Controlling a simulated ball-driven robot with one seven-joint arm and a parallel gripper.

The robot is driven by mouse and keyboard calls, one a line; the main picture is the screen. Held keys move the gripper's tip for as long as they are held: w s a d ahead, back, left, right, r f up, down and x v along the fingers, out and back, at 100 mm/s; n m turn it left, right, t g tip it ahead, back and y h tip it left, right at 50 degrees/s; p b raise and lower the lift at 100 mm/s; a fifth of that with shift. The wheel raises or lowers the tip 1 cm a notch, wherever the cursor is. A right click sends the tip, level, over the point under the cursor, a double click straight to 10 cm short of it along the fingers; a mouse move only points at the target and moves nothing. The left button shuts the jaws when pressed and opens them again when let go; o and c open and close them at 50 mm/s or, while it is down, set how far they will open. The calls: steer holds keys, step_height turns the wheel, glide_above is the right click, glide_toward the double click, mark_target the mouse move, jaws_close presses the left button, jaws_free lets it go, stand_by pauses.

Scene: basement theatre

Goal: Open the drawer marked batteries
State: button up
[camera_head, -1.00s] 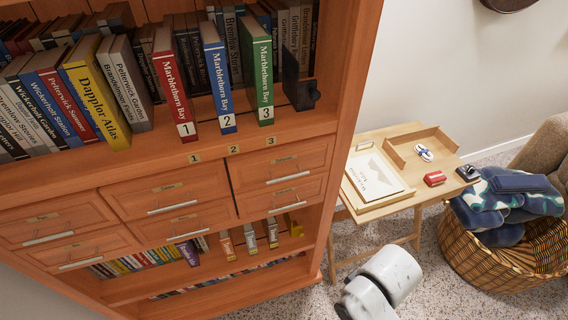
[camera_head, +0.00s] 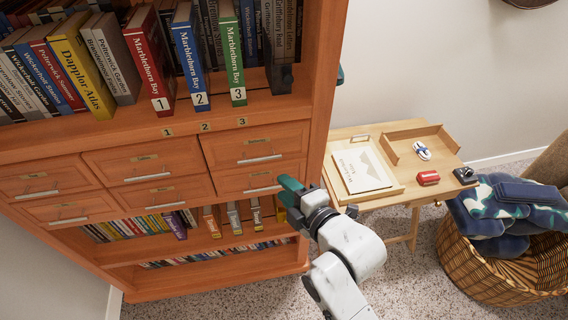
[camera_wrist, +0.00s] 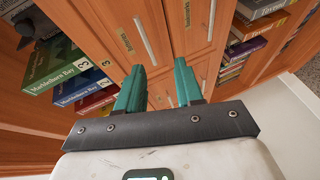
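The wooden cabinet has two rows of drawers, all shut, each with a small label and a bar handle. The upper right drawer (camera_head: 231,149) has a label that seems to read "Batteries", though the print is tiny; it also shows in the wrist view (camera_wrist: 128,18). My gripper (camera_head: 287,190), with teal fingers, is at the right end of the lower right drawer in the head view. In the wrist view my gripper (camera_wrist: 158,84) is open and empty, its fingers pointing at the drawer fronts.
Numbered books (camera_head: 190,55) stand on the shelf above the drawers, with a dark bookend (camera_head: 279,75) beside them. More books fill the shelves below. A small wooden table (camera_head: 432,178) with trays and a wicker basket (camera_head: 490,275) stand to the right. Carpet lies in front of the cabinet.

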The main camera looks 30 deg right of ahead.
steer(key=r+n+t, duration=0.1)
steer(key=p, duration=0.1)
glide_above(263, 162)
steer(key=s+a, duration=0.2)
steer(key=s, duration=0.2)
steer(key=f, duration=0.2)
steer(key=shift+s+d+r, duration=0.1)
steer(key=shift+d+r, duration=0.05)
steer(key=shift+r, duration=0.05)
jaws_close()
stand_by(0.9)
